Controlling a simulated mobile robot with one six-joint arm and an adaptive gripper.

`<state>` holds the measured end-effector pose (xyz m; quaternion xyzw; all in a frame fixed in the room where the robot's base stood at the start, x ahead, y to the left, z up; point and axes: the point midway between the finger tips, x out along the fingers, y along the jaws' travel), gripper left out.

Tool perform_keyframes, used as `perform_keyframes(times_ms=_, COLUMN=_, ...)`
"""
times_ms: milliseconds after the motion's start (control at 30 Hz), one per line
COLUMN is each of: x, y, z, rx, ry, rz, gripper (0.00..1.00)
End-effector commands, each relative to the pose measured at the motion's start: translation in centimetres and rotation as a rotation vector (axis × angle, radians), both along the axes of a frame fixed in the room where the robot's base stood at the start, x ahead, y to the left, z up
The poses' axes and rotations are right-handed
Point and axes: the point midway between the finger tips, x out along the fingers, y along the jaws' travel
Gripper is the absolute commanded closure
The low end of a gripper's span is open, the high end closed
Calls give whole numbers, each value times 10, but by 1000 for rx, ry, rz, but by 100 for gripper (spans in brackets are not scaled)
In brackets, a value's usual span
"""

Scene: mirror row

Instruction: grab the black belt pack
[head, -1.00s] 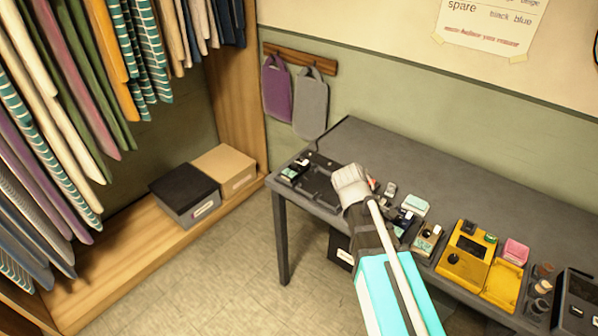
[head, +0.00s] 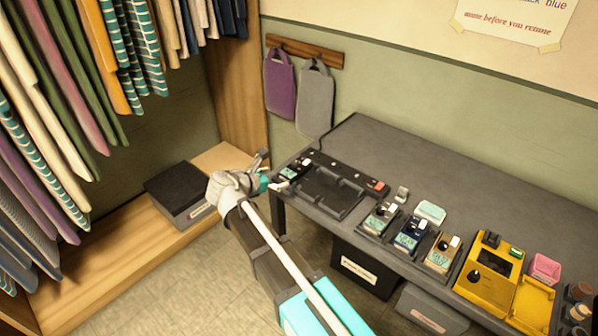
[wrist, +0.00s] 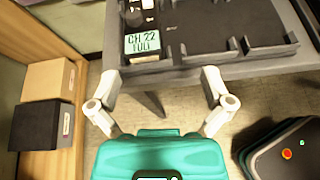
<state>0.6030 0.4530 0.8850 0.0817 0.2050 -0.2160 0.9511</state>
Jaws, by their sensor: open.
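The black belt pack (head: 294,170) sits at the left end of the dark charging tray (head: 325,196) on the grey table. In the wrist view the black belt pack (wrist: 142,38) shows a pale green screen reading "CH 22 TULI". It lies ahead of my fingers, left of the middle between them. My gripper (head: 270,172) is at the table's left end, close to the pack. In the wrist view my gripper (wrist: 162,88) is open with nothing between its fingers. Whether a finger touches the tray edge I cannot tell.
A yellow device (head: 487,272) is farther right. A black box (head: 178,185) is on the wooden shelf at left.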

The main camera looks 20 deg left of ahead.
Motion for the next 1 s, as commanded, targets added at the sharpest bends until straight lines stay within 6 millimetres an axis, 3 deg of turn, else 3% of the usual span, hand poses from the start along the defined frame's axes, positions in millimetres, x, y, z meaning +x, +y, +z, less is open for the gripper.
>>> perform_keyframes(times_ms=33, x=-3, y=11, z=-1, rx=-26, ry=-6, rz=25, gripper=0)
perform_keyframes(times_ms=200, x=-9, y=25, z=2, rx=-77, ry=-15, rz=68, gripper=0)
perform_keyframes(times_ms=633, x=-8, y=24, z=2, rx=-81, ry=-16, rz=71, gripper=0)
perform_keyframes(times_ms=1000, x=25, y=11, z=-15, rx=-82, ry=-15, rz=67, gripper=0)
